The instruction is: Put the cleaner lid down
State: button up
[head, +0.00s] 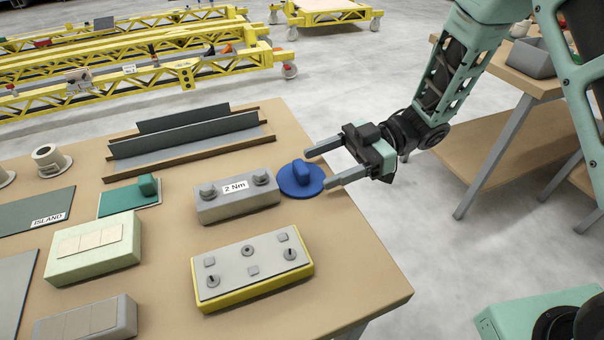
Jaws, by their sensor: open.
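A round blue lid with a raised grip block (301,179) lies on the wooden table (352,262) near its right edge. I take it for the cleaner lid. My gripper (315,168) reaches in from the right with its two fingers apart. The fingertips are at the lid's right side, one toward its far side and one toward its near side. Nothing shows between the fingers. I cannot tell from this view how high the fingers are above the table.
A grey block labelled 2 Nm (238,199) stands just left of the lid. A yellow-edged box with knobs (252,268) is nearer. A grey channel rack (186,140) lies behind. Table space is clear at the near right. Yellow trolleys (150,78) stand beyond.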

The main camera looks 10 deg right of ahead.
aim_at(306, 167)
jog(key=shift+w+r+x, duration=0.1)
jog(key=shift+r+x, duration=0.1)
jog(key=shift+x, duration=1.5)
jog(key=shift+w+r+x, duration=0.1)
jog(key=shift+r+x, duration=0.1)
jog(key=shift+x, duration=1.55)
jog(key=c, duration=1.1)
jog(key=shift+c, duration=0.2)
